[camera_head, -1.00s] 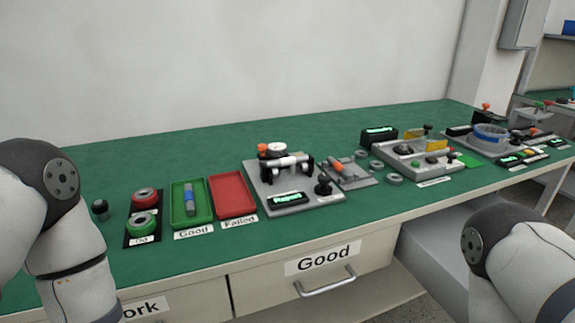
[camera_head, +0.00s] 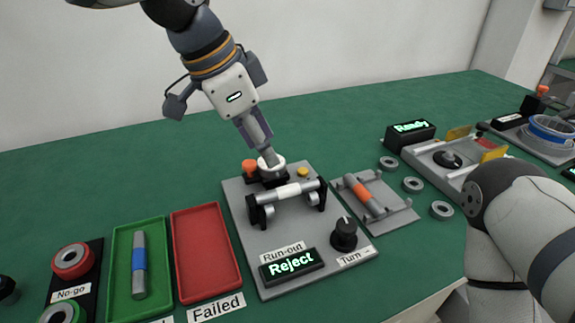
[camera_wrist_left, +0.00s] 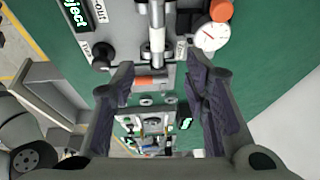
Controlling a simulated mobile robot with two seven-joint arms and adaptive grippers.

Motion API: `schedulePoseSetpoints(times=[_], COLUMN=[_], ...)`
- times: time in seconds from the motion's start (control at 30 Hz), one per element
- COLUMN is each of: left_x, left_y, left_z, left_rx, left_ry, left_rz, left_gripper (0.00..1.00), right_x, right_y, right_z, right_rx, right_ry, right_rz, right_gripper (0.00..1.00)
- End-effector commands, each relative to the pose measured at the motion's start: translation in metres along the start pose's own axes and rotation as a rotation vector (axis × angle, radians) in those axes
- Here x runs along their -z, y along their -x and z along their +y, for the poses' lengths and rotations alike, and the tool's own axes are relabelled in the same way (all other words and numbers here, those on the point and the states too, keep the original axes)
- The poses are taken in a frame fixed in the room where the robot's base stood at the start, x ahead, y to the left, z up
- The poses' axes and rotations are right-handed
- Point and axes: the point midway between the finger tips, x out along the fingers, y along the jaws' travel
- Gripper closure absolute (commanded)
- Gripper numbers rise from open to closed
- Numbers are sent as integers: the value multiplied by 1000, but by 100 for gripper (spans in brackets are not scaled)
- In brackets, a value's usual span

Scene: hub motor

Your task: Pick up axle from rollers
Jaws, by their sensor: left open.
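The axle (camera_head: 288,191), a grey rod with a white middle band, lies across the rollers of the run-out fixture (camera_head: 240,205) between two black end supports. In the left wrist view the axle (camera_wrist_left: 157,40) stands upright in the picture, beyond the fingers. My left gripper (camera_head: 257,138) is above and behind the axle, over the dial gauge (camera_head: 270,167), pointing down. In the left wrist view the left gripper (camera_wrist_left: 158,85) has its fingers apart with nothing held between them. Only a link of my right arm shows; its gripper is out of view.
The display (camera_head: 291,264) reads "Reject". A black knob (camera_head: 344,233) is at the fixture's front right. Left are a red tray (camera_head: 207,250), empty, and a green tray (camera_head: 118,285) holding a blue-banded axle. An orange-banded axle (camera_head: 362,192) lies on a stand to the right.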

Motion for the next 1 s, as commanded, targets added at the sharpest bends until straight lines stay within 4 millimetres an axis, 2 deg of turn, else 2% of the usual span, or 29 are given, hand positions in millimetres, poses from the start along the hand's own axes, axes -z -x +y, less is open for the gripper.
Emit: schedulePoseSetpoints(times=[0.1,0.2,0.37,0.5,0.6,1.0], left_x=[-2,-2,-1,1,1,2], left_y=[-31,-53,-72,-100,-114,-118], left_z=[1,1,-1,-7,-6,-7], left_rx=[-10,-9,-6,-8,-7,-2], left_ry=[1,2,2,3,2,2], left_rz=[-7,-5,-4,-4,-4,-1], left_gripper=[59,59,59,59,59,59], right_x=[-5,-8,-8,-11,-12,-12], right_y=[-5,-9,-11,-16,-18,-17], right_z=[0,0,0,1,1,1], right_rx=[-1,-1,-2,-2,-3,-3], right_ry=[0,0,0,0,1,1], right_rz=[-21,-31,-37,-50,-55,-53], right_gripper=[69,69,69,69,69,69])
